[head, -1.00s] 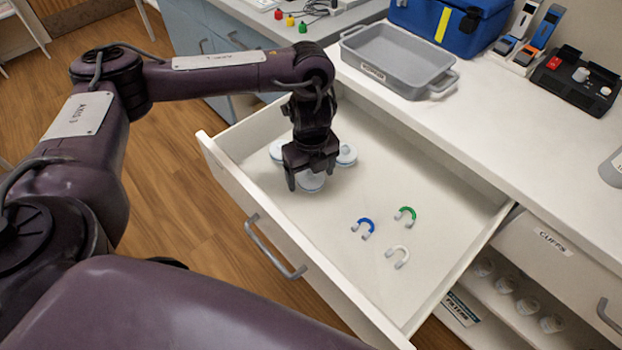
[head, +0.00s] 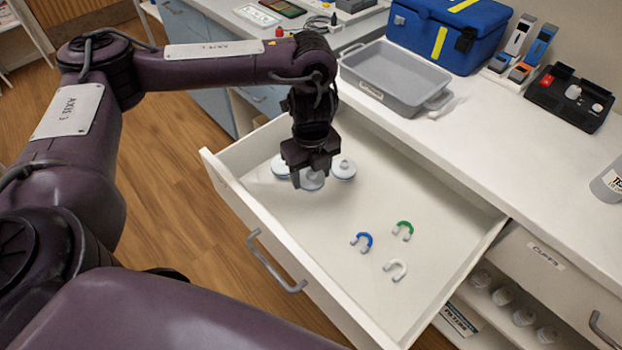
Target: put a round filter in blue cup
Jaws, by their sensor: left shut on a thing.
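Several round filters, pale discs with raised centres, lie in the back left corner of an open white drawer. One filter (head: 343,168) is right of my left gripper, and another filter (head: 280,167) is partly hidden left of it. My left gripper (head: 312,179) points down and is shut on a middle filter (head: 313,183), which is partly hidden by its fingers. I cannot tell whether this filter touches the drawer floor. I see no blue cup. My right gripper is not in view.
The drawer (head: 330,240) also holds a blue clip (head: 363,240), a green clip (head: 404,228) and a white clip (head: 396,268). On the counter stand a grey tray (head: 385,88), a blue case (head: 445,35) and a black box (head: 568,100).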

